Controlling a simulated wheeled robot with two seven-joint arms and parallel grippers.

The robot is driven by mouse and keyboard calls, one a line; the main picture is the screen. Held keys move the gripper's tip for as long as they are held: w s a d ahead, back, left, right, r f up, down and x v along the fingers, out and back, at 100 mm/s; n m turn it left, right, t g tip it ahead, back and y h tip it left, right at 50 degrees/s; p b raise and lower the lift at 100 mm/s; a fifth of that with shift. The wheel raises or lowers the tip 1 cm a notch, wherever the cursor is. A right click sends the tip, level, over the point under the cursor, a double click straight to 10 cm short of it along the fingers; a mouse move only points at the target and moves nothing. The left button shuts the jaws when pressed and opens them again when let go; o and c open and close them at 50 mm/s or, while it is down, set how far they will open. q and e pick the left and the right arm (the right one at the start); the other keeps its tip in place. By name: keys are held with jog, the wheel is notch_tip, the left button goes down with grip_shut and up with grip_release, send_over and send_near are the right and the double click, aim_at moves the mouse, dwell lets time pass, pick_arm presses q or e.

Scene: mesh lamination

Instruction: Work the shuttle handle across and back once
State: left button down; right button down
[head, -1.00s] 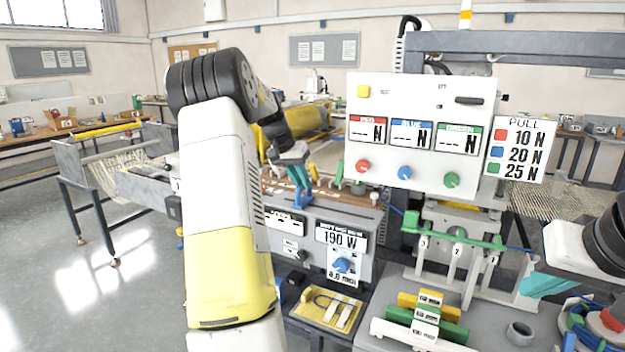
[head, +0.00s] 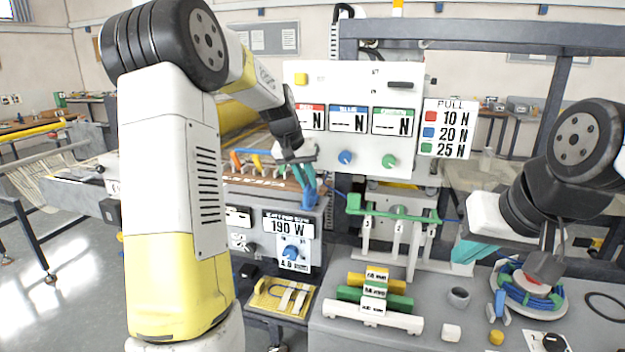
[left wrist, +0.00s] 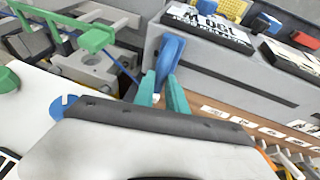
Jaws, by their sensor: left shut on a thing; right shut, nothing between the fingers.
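The blue shuttle handle (head: 309,192) stands at the right end of the brown slotted rail on the grey control box. My left gripper (head: 304,172) is shut on its upper part, with teal fingers around it. My right gripper (head: 466,250) is shut and empty, at the right of the green-topped clamp stand, apart from the handle.
The control box (head: 265,262) shows 190 W. A white panel (head: 350,75) with coloured knobs stands behind. The green bar (head: 392,208) of the clamp stand is close right of the handle. Coloured blocks (head: 375,294) and a blue cable spool (head: 530,298) occupy the right bench.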

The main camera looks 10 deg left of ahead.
pick_arm(q)
jog(key=shift+d, duration=0.35)
jog(key=c, duration=1.4)
grip_release()
jog(key=shift+d, duration=0.1)
jog(key=shift+o, duration=0.2)
jog(key=shift+s+a+r, duration=0.1)
jog(key=shift+a+r, duration=0.1)
jog(key=shift+r, duration=0.05)
jog(key=v, duration=0.7)
jog(key=shift+r, duration=0.15)
